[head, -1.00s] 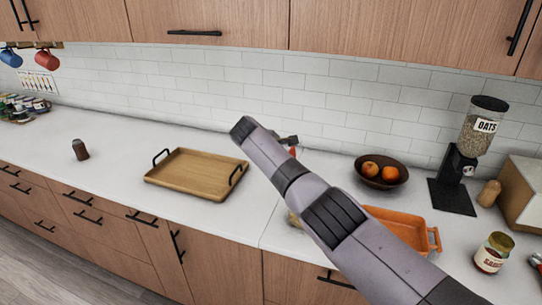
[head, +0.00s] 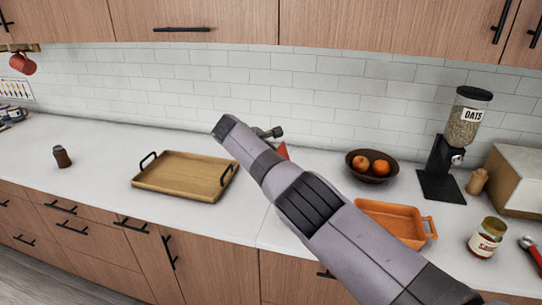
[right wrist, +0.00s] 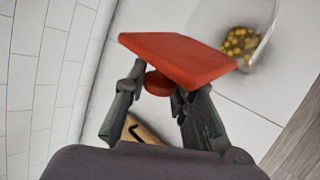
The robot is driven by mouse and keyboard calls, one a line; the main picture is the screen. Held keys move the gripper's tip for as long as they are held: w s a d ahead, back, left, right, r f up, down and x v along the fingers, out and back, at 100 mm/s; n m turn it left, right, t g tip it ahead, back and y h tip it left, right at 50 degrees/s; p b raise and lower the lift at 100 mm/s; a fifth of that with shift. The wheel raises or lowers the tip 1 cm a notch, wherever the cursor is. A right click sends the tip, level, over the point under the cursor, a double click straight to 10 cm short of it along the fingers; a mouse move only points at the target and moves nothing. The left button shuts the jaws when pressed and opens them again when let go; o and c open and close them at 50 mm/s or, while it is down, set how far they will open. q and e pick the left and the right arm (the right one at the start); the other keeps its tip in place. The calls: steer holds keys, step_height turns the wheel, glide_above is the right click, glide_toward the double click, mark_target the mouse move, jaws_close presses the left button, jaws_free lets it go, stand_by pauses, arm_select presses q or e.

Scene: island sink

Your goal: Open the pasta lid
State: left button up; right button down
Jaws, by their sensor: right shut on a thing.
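My right gripper (right wrist: 160,86) is shut on the round knob of the red lid (right wrist: 178,58) in the right wrist view. The lid is a flat, square-edged red slab, held tilted in that picture. A clear container with yellow pasta (right wrist: 240,46) stands on the counter beyond the lid, apart from it, and its pasta shows uncovered. In the head view, my right arm hides most of the gripper (head: 268,133), and only a red corner of the lid (head: 282,152) shows. The container is hidden there behind the arm. My left gripper is not in view.
A wooden tray (head: 150,184) lies left of my arm. To the right are a fruit bowl (head: 352,170), an orange dish (head: 428,226), an oats dispenser (head: 440,170) and a jar (head: 487,238). A small brown shaker (head: 62,157) stands far left, with clear counter around it.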

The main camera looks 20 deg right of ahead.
steer(key=c, duration=1.3)
jaws_free()
steer(key=shift+d+f, duration=0.15)
steer(key=shift+f, duration=0.05)
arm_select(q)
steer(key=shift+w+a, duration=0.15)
arm_select(e)
steer(key=shift+r, duration=0.1)
steer(key=shift+s+a+r, duration=0.1)
steer(key=shift+a+r, duration=0.3)
steer(key=shift+a, duration=0.05)
steer(key=v, duration=1.1)
steer(key=shift+f, duration=0.15)
